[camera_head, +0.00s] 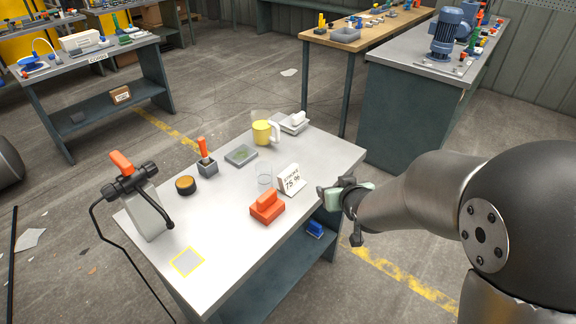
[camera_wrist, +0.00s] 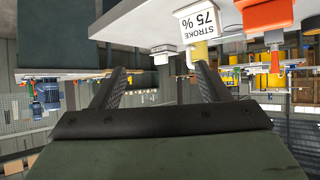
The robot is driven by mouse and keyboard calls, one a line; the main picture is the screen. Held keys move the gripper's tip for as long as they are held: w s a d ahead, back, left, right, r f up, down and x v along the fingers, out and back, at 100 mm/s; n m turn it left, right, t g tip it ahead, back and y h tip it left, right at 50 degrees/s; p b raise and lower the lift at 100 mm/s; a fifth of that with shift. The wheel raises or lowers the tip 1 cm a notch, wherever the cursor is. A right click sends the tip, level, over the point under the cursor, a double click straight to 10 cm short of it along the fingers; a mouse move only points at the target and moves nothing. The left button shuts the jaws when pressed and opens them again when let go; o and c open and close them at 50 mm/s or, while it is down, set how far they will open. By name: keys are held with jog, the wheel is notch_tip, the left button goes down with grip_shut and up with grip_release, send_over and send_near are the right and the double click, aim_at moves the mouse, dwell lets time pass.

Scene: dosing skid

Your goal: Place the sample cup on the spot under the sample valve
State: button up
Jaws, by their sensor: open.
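A small clear cup (camera_head: 265,174), which looks like the sample cup, stands upright near the middle of the grey table (camera_head: 222,218). The sample valve (camera_head: 127,178), with an orange handle and black body on a grey stand, is at the table's left. A yellow-outlined square spot (camera_head: 187,261) lies bare near the table's front left, in front of the valve. My gripper (camera_head: 340,212) is off the table's right edge, right of the cup and apart from it. In the wrist view my gripper (camera_wrist: 160,72) is open with nothing between its fingers.

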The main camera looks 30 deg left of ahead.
jog(key=s+a+f+n+g+y, duration=0.1)
jog(key=s+a+n+y, duration=0.1)
jog(key=a, duration=0.5)
jog(key=s+a+f+n+g+y, duration=0.1)
jog(key=s+a+y, duration=0.2)
jog(key=a, duration=0.4)
jog(key=p, duration=0.3)
send_near(261, 164)
jog(key=x, duration=0.4)
jog(key=shift+s+a+f, duration=0.1)
jog(key=shift+s, duration=0.25)
jog(key=shift+t, duration=0.3)
jog(key=shift+p+x, duration=1)
jog(key=shift+x, duration=1.9)
jog(key=shift+w, duration=0.15)
jog(key=c, duration=1.1)
jog(key=shift+c, duration=0.2)
